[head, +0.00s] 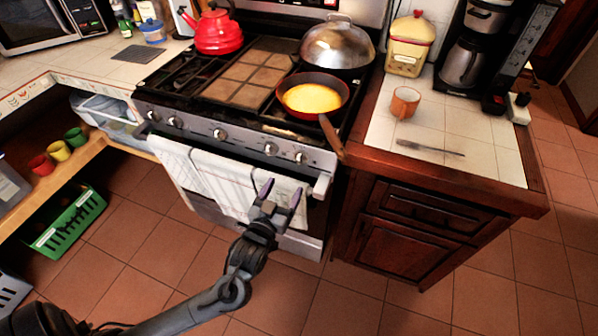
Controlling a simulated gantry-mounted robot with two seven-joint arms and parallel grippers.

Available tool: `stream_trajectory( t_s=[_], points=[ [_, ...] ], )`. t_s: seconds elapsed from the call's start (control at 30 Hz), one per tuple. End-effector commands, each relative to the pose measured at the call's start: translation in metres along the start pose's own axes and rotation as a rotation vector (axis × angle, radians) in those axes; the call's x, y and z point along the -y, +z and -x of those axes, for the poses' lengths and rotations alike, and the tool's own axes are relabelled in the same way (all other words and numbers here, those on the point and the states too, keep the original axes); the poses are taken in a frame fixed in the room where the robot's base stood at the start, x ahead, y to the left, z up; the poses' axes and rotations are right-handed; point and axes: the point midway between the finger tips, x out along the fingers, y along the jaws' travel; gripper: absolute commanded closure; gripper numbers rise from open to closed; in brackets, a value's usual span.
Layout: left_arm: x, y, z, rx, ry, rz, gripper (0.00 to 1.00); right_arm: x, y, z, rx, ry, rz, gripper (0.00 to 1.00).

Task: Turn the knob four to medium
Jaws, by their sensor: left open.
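The stove front (240,135) carries a row of several silver knobs along its upper edge. Counting from the left, knob four (270,148) sits right of the middle, with another knob (299,157) to its right. Its pointer setting is too small to read. My left gripper (281,191) is open and empty, its two fingers pointing up toward the stove. It is below knob four and apart from it, in front of the towel and oven door. My right gripper is not in view.
White towels (205,180) hang over the oven handle. A pan (312,97) with yellow food stands on the stove, its wooden handle (331,137) sticking out past the front right edge. A red kettle (216,32) and a domed lid (338,45) stand behind. The floor before the stove is clear.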

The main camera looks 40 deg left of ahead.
Motion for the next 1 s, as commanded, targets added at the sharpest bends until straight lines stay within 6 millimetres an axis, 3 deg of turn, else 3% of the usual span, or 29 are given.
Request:
stream_trajectory(
  t_s=[0.6, 0.8, 1.0],
  points=[
    [0.001, 0.001, -0.085, -0.004, -0.001, -0.001, 0.25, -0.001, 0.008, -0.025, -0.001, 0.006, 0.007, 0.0],
    [0.0, 0.001, -0.101, -0.001, -0.001, 0.0, 0.25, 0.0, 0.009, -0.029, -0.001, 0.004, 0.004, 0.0],
    [0.0, 0.001, -0.105, 0.0, 0.0, 0.0, 0.25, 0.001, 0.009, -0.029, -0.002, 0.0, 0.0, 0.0]
  ],
)
